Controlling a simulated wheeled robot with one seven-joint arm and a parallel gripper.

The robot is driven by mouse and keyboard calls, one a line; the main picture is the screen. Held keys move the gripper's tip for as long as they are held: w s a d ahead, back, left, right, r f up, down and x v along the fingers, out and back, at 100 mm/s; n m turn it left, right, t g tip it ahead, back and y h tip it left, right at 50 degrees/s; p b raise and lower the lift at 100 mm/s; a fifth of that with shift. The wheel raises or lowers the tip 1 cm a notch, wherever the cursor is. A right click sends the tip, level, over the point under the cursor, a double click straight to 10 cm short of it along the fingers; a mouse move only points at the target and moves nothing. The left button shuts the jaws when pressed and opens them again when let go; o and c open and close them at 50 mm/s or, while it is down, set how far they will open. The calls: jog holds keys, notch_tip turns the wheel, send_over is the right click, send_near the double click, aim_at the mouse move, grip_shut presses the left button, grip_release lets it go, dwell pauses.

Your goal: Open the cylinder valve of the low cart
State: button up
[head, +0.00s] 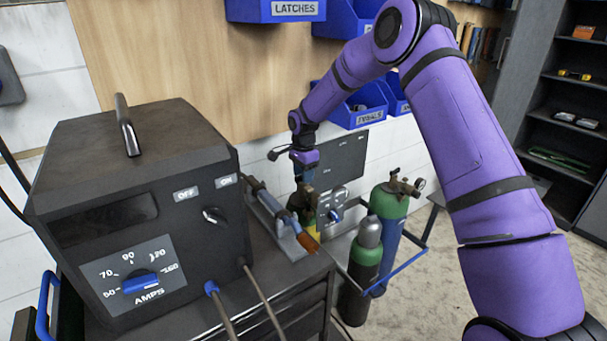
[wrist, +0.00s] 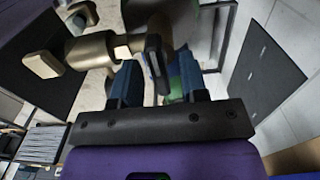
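My gripper (head: 307,182) points down at a brass valve (head: 308,203) behind the welding machine. In the wrist view the two blue fingers of my gripper (wrist: 154,84) are apart. A dark flat valve handle (wrist: 156,62) stands between them, with a visible gap on each side. The brass valve body (wrist: 92,50) extends to the left of it. The cylinder under this valve, with green and yellow paint (head: 314,240), is mostly hidden by the torch holder. A low cart with a blue rail (head: 402,262) shows to the right; I cannot tell how the cylinder sits on it.
A welding machine (head: 130,200) on a dark cabinet fills the left. A torch (head: 285,213) lies in its holder beside it. A green-and-blue cylinder (head: 388,205) and a green-and-black one (head: 364,262) stand to the right of my gripper. Blue bins (head: 365,105) hang on the wall behind.

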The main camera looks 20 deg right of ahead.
grip_shut()
